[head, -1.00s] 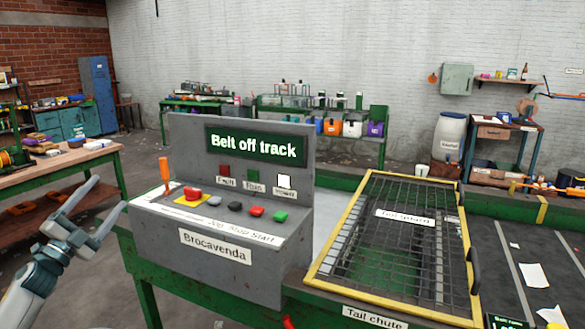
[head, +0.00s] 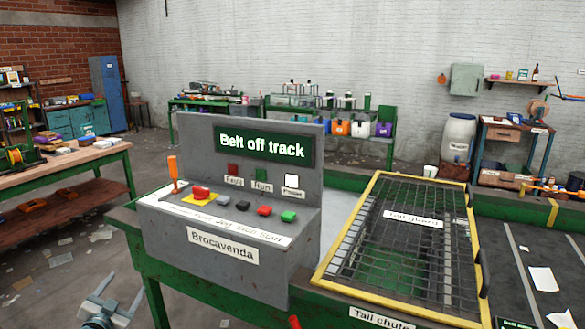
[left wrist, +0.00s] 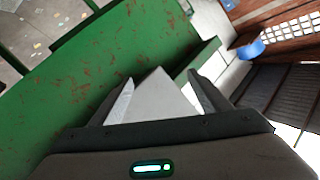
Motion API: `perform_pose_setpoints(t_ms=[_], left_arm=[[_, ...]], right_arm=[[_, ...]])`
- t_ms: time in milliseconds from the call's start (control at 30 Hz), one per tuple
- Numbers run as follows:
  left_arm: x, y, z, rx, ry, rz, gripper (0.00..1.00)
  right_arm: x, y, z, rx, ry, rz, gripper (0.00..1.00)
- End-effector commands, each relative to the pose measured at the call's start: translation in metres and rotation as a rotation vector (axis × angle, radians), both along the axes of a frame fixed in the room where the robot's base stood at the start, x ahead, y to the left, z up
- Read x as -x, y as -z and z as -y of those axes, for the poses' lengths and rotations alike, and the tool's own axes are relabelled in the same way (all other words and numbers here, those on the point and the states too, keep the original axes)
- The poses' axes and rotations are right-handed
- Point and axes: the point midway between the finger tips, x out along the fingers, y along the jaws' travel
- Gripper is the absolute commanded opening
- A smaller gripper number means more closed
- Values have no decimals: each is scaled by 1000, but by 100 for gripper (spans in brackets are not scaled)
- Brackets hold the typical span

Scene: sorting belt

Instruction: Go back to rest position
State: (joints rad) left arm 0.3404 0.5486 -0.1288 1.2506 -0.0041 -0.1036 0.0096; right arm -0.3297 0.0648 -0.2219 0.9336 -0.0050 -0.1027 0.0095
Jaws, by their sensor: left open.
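My left gripper (head: 104,300) is low at the bottom left of the head view, open and empty, left of the green bench frame and below the level of the control box. In the left wrist view its two fingers (left wrist: 163,95) stand apart with nothing between them, facing a green painted surface (left wrist: 140,55) with rusty specks. The grey control box (head: 222,240), labelled Brocavenda, stands on the bench with its screen (head: 262,146) reading "Belt off track". My right gripper is in neither view.
A yellow-framed mesh guard (head: 410,235) covers the tail chute right of the box. The dark belt (head: 510,270) with paper scraps lies beyond it. A wooden workbench (head: 70,165) stands at the left. Open floor (head: 70,265) lies between it and the green frame.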

Motion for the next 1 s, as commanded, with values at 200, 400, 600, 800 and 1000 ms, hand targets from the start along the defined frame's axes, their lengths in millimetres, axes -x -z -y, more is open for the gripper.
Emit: perform_pose_setpoints(t_ms=[200, 400, 600, 800, 1000], left_arm=[[51, 130, 44, 74, 10, -166, 70], [112, 232, 86, 138, 14, -310, 70], [188, 324, 132, 202, 16, -453, 70], [275, 401, 181, 264, 15, -595, 70], [372, 464, 233, 327, 11, -735, 70]], right_arm=[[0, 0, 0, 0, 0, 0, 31], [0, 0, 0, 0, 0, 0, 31], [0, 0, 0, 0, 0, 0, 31], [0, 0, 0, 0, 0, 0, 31], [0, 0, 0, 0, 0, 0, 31]])
